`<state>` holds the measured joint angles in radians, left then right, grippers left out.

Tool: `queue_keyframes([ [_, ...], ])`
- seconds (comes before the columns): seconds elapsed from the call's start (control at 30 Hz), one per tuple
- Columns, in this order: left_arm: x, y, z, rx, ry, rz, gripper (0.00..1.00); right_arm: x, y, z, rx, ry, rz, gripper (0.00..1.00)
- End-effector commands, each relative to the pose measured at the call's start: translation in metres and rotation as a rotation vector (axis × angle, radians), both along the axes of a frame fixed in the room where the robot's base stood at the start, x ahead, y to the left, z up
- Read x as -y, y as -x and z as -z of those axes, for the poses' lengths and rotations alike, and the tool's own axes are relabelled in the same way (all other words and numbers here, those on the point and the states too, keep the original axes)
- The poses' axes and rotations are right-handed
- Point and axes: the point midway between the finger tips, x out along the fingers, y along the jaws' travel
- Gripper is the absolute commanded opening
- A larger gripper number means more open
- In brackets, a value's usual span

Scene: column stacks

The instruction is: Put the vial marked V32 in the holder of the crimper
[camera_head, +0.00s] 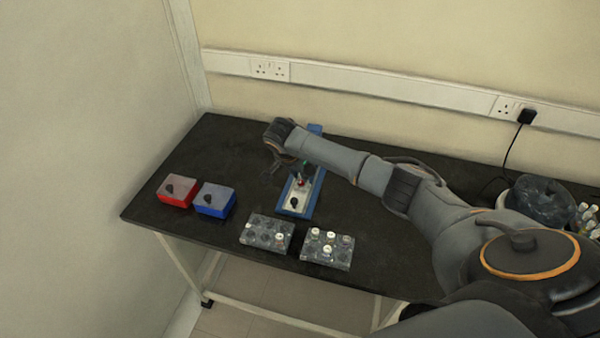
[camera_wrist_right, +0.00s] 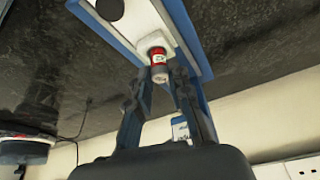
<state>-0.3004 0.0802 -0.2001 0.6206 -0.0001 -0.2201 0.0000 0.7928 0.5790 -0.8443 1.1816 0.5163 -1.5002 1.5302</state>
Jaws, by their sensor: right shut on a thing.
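The crimper (camera_head: 309,190) is a blue base with a pale plate and a black knob, standing near the middle of the table; its blue edge and white holder (camera_wrist_right: 152,43) show in the wrist view. My right gripper (camera_head: 287,169) reaches over it from behind. In the wrist view my right gripper (camera_wrist_right: 162,75) is shut on a small vial with a red band (camera_wrist_right: 158,58). The vial is right at the white holder; I cannot tell whether it is seated in it. Its marking is too small to read. My left gripper is not in view.
A red box (camera_head: 177,191) and a blue box (camera_head: 215,200) stand at the left. Two grey racks (camera_head: 258,243) and (camera_head: 318,256) with several vials are at the front edge. Bottles (camera_head: 585,215) and a dark round object (camera_head: 541,199) stand at the far right. The back left table area is clear.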

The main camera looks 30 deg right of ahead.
Motion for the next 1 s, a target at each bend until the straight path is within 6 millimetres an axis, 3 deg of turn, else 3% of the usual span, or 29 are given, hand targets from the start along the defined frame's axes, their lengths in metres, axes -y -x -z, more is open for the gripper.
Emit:
queue_keyframes([
  [0.8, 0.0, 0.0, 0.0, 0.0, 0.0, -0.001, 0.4, 0.001, 0.001, 0.01, 0.0, 0.0, 0.001, 0.03],
  [0.83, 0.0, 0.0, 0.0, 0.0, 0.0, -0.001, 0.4, 0.001, 0.001, 0.01, 0.0, 0.0, 0.001, 0.25],
  [0.9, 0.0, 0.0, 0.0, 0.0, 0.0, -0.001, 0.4, 0.001, 0.0, 0.01, 0.0, 0.0, 0.001, 0.39],
  [0.93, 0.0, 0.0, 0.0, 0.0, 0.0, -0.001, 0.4, 0.001, 0.0, 0.01, 0.0, 0.0, 0.001, 0.46],
  [1.0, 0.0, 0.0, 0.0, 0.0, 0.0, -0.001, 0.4, 0.001, 0.0, 0.01, 0.0, 0.0, 0.001, 0.46],
])
